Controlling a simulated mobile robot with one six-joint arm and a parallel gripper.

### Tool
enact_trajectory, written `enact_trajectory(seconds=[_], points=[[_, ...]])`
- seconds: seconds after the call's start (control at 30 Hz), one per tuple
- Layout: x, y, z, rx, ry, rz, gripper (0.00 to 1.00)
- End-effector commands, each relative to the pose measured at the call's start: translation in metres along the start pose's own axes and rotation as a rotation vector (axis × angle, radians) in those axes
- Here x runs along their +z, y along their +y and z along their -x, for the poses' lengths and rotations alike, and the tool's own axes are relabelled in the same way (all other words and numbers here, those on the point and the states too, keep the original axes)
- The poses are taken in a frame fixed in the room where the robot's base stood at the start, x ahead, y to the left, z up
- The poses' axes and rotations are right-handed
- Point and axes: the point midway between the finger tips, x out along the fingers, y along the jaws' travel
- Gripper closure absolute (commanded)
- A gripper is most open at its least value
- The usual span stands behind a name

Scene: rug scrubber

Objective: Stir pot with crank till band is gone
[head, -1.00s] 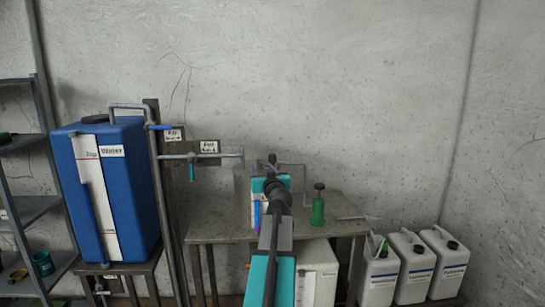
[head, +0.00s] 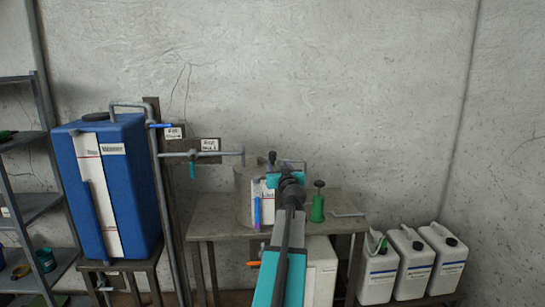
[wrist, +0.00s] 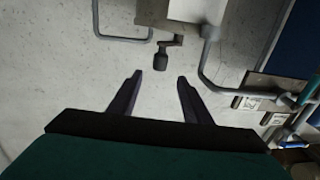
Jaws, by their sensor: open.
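The grey-beige pot (head: 243,192) stands on the metal table, partly hidden behind my arm. The crank's dark knob (head: 272,158) shows above the pot. In the wrist view, which looks turned over, the crank knob (wrist: 161,61) hangs from a short arm at the pot's edge (wrist: 160,14). My gripper (wrist: 154,78) is open and empty, its two dark fingers apart and the knob just beyond the gap between them. Contact is not visible.
A pipe with a teal-handled tap (head: 193,170) reaches toward the pot from the left, by the blue water tank (head: 130,190). A green bottle (head: 318,205) stands right of the pot on the table (head: 215,222). White jerrycans (head: 412,265) stand further right.

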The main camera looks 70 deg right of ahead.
Motion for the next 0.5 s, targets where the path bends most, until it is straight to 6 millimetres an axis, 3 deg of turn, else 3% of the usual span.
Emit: enact_trajectory(seconds=[0.5], points=[[-0.002,0.0,-0.049,-0.001,-0.001,-0.001,0.55]])
